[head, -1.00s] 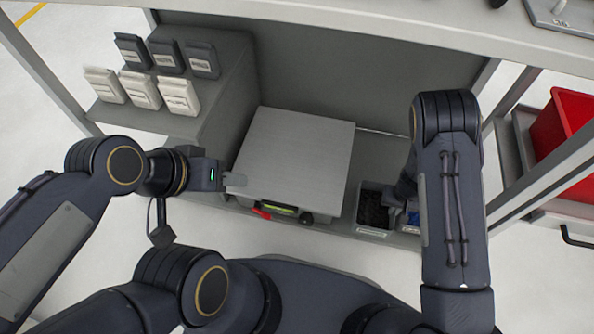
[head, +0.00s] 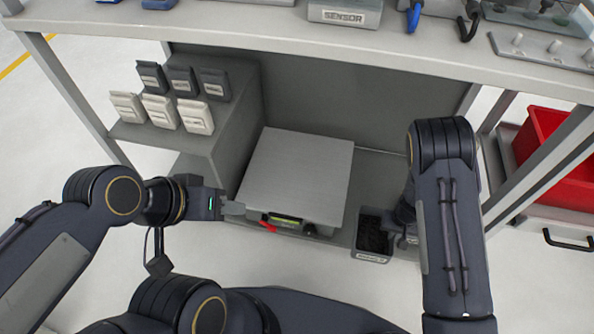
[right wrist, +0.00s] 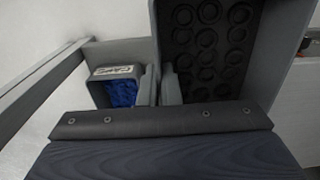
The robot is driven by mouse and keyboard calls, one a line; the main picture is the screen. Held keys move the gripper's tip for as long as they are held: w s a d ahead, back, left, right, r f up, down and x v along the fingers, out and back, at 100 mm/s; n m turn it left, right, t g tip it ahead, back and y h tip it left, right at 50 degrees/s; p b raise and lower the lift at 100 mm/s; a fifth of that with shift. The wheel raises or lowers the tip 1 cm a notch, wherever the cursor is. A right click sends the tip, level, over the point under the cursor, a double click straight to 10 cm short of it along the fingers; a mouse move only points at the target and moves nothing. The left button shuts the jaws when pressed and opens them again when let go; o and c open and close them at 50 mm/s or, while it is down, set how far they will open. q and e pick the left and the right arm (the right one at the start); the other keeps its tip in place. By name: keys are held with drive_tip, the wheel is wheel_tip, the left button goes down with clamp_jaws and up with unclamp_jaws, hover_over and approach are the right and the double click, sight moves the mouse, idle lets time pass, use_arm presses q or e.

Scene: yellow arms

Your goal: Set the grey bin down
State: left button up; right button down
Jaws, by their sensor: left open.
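The grey bin (head: 358,252) with dark round pieces inside is at the front edge of the lower shelf, right of the scale. It fills the upper right of the right wrist view (right wrist: 235,85). My right gripper (head: 402,226) is at the bin's right side, partly hidden by my arm. In the right wrist view its fingers (right wrist: 161,86) are shut on the bin's near side wall, one inside and one outside. I cannot tell whether the bin's base touches the shelf. My left gripper (head: 234,208) is open, beside the scale's front left corner.
A flat-topped scale (head: 295,175) stands on the lower shelf (head: 385,170). A second bin with blue contents (right wrist: 120,90) is beside the grey bin. Labelled boxes (head: 180,95) stand on a step at left. The worktop (head: 400,45) overhangs the shelf. A red crate (head: 550,160) is at right.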

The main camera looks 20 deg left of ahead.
drive_tip(key=shift+s+r+b, duration=0.1)
drive_tip(key=shift+s+b, duration=0.05)
drive_tip(key=shift+b, duration=0.2)
use_arm(q)
drive_tip(key=shift+r, duration=0.1)
use_arm(e)
drive_tip(key=shift+s+d, duration=0.1)
